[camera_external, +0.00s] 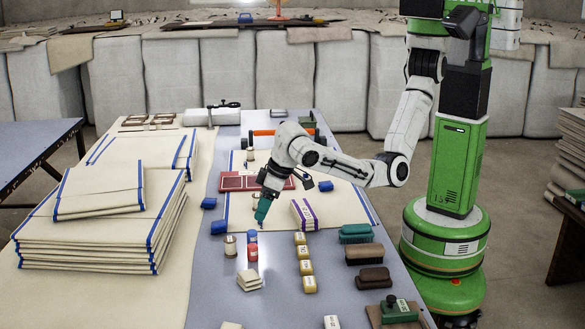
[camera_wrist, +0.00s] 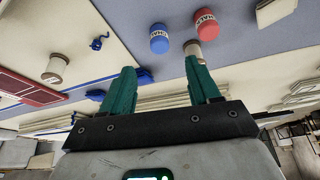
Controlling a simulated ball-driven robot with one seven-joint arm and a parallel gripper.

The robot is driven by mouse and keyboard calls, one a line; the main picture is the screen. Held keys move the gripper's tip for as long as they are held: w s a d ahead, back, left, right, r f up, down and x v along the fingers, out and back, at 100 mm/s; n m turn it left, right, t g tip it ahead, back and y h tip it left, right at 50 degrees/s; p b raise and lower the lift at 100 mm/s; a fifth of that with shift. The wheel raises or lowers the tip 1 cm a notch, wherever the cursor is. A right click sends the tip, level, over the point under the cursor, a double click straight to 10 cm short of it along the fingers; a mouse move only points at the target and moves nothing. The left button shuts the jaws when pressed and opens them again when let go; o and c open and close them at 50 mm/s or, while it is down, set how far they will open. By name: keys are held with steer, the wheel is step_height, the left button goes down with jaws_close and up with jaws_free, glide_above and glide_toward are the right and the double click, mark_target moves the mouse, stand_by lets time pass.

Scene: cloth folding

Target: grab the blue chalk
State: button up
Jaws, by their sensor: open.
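The blue chalk is a short blue cylinder with a white label band. It stands on the blue-grey table and shows in the external view (camera_external: 251,236) just below my gripper (camera_external: 262,222). In the wrist view the blue chalk (camera_wrist: 159,42) lies beyond and between the fingertips of my gripper (camera_wrist: 162,63), apart from both. My gripper has two teal fingers spread apart with nothing between them. It points down above the table.
A red chalk (camera_external: 252,253) stands close to the blue one, with a cream spool (camera_external: 230,246) left of it. Yellow blocks (camera_external: 306,267) and brushes (camera_external: 366,253) lie to the right. Stacked cloth (camera_external: 90,240) fills the left side. A purple-banded bundle (camera_external: 303,213) lies near my gripper.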

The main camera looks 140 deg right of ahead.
mark_target(253, 231)
steer(key=b+x, duration=0.1)
steer(key=x, duration=0.8)
steer(key=shift+f, duration=0.45)
steer(key=c, duration=1.1)
steer(key=shift+r, duration=0.15)
